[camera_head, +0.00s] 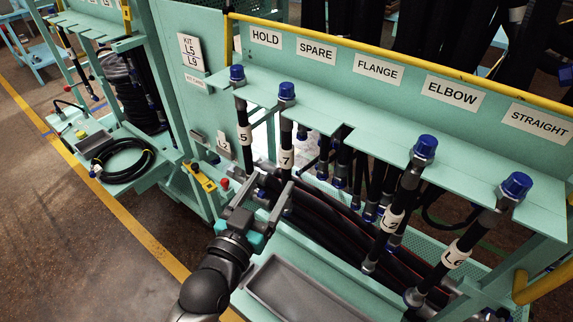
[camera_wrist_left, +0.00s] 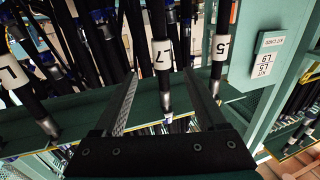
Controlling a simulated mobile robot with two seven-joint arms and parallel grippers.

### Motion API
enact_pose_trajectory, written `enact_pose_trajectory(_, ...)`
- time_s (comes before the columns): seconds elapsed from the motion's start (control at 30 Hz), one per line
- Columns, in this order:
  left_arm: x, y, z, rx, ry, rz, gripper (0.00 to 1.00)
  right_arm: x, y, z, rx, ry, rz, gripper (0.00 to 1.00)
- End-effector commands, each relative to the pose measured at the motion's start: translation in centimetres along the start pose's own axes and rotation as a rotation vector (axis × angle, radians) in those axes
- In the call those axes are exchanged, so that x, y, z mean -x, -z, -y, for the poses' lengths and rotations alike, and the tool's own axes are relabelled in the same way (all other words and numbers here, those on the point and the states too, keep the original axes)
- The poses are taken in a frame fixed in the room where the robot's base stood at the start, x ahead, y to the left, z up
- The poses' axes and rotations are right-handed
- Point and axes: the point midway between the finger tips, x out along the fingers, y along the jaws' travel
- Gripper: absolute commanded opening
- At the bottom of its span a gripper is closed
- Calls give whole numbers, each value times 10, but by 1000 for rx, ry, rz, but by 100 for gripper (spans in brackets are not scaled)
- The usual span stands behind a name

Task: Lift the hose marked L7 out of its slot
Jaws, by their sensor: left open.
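The hose marked L7 (camera_head: 287,157) hangs upright in its slot in the green rack, its blue cap (camera_head: 287,92) above the shelf edge. In the head view its white label shows a 7; the left wrist view shows the L7 label (camera_wrist_left: 162,54) sideways. My left gripper (camera_head: 271,181) is open at the hose, just below the label. In the left wrist view the hose runs between the two fingers, with a visible gap on each side. My right gripper is not in view.
The L5 hose (camera_head: 243,133) hangs close by on the left. An empty notch (camera_head: 343,132) lies to the right, then hoses L2 (camera_head: 391,219) and L6 (camera_head: 456,253). Signs along the back read HOLD, SPARE, FLANGE, ELBOW, STRAIGHT. A grey tray (camera_head: 256,283) sits below.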

Motion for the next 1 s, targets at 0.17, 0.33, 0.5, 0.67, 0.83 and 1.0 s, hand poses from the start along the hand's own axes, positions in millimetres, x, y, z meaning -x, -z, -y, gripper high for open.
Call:
enact_pose_trajectory(0.17,-29,0,0,1,0,-1,74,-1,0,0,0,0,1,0)
enact_pose_trajectory(0.33,-44,0,0,1,0,1,74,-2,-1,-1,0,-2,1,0)
enact_pose_trajectory(0.5,-52,0,0,1,0,0,74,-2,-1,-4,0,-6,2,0)
enact_pose_trajectory(0.67,-71,3,3,0,0,0,74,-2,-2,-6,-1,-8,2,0)
enact_pose_trajectory(0.83,-91,2,4,1,0,1,74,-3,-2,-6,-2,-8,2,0)
enact_pose_trajectory(1.0,-99,2,4,1,0,2,74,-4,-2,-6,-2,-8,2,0)
